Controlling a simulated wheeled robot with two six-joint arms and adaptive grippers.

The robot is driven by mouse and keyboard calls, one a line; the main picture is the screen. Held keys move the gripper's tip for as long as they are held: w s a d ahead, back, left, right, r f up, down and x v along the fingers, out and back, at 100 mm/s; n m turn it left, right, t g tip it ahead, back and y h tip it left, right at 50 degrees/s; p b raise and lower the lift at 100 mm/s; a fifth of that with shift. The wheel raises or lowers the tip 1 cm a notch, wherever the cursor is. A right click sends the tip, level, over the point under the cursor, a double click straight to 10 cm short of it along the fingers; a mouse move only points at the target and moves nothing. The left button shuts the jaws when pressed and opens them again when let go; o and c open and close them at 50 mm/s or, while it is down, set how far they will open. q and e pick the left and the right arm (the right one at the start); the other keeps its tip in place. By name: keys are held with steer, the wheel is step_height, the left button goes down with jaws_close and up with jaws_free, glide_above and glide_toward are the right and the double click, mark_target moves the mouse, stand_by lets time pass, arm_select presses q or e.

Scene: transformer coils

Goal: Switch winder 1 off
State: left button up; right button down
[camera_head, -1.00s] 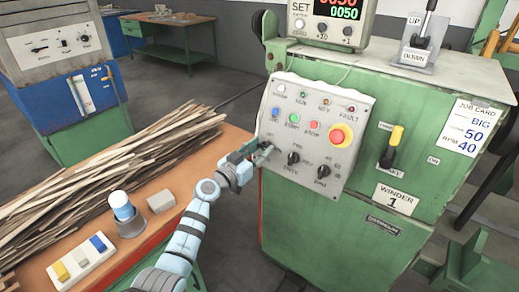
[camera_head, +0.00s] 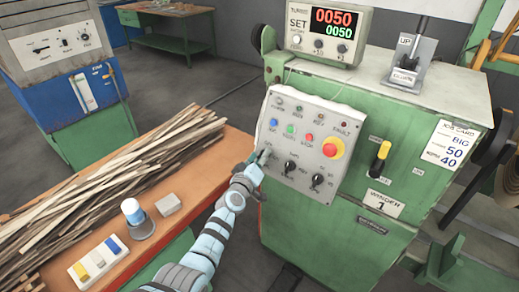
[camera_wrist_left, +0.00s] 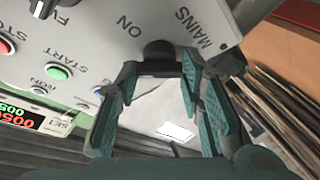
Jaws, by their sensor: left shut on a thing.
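Winder 1 is the green machine on the right, with its name plate (camera_head: 380,203) on the front. Its sloped grey control panel (camera_head: 298,168) carries lamps, coloured buttons, black knobs and a red mushroom button on yellow (camera_head: 332,148). My left gripper (camera_head: 262,158) is at the panel's lower left edge. In the left wrist view its teal-padded fingers (camera_wrist_left: 160,72) are shut on the black mains knob (camera_wrist_left: 159,50), beside the words MAINS and ON. The fingers hide part of the knob, so its pointer cannot be read. My right gripper is not in view.
A yellow-handled lever (camera_head: 380,157) is right of the panel. An orange-topped table (camera_head: 185,205) at left holds wood strips (camera_head: 110,185), a white-and-blue cup (camera_head: 133,211) and coloured blocks.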

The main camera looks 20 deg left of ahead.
arm_select(q)
steer(key=shift+d+r+n+g+y+p, duration=0.15)
steer(key=shift+n+g+y+p, duration=0.15)
steer(key=shift+n+p, duration=0.85)
steer(key=n+p, duration=0.3)
steer(key=shift+r+g+y, duration=0.15)
steer(key=shift+g+y, duration=0.25)
steer(key=shift+n+g+p, duration=0.7)
steer(key=shift+n+p, duration=0.65)
steer(key=shift+n, duration=0.4)
steer(key=shift+f, duration=0.2)
steer(key=o, duration=1.2)
steer(key=shift+c, duration=0.2)
